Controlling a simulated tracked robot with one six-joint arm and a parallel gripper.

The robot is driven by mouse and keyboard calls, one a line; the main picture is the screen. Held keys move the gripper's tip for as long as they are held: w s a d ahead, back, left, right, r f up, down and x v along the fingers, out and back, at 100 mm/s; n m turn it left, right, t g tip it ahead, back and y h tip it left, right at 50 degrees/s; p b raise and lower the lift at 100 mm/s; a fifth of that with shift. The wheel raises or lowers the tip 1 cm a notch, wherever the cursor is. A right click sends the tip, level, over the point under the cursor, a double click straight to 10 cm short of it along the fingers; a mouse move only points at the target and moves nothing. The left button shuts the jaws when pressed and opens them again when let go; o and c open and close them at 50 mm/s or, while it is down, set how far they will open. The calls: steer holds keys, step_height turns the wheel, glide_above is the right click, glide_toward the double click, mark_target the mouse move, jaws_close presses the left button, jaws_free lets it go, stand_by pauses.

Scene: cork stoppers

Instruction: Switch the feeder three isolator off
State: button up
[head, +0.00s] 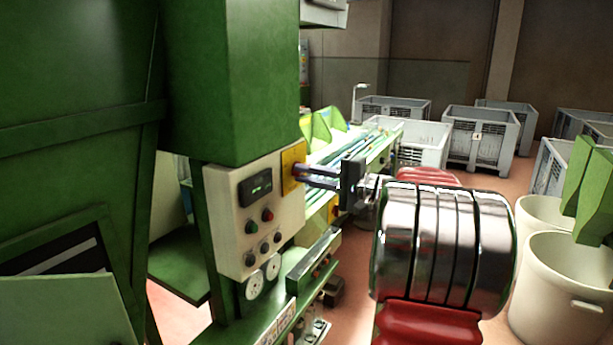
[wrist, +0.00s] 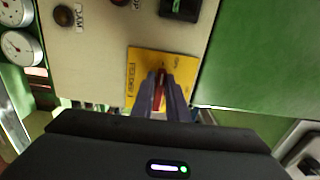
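The feeder isolator is a yellow plate (head: 291,158) on the right edge of a cream control panel. In the wrist view the yellow plate (wrist: 146,62) carries dark lettering, turned sideways and too small to read surely. A narrow red handle (wrist: 159,92) stands out from it. My gripper (head: 300,176) reaches the plate from the right, and its two fingers (wrist: 162,84) lie one on each side of the red handle. Whether they press on it I cannot tell. The handle is hidden by the fingers in the head view.
The cream panel (head: 236,190) also bears a dark display (head: 255,187), buttons, knobs and two white gauges (head: 272,266) below. The green machine body (head: 235,80) stands close above. Grey crates (head: 480,137) and pale tubs (head: 560,285) stand at the right.

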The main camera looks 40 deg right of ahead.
steer(key=o, duration=0.4)
steer(key=shift+f, duration=0.1)
steer(key=shift+s, duration=0.1)
steer(key=v, duration=1.3)
steer(key=shift+s, duration=0.3)
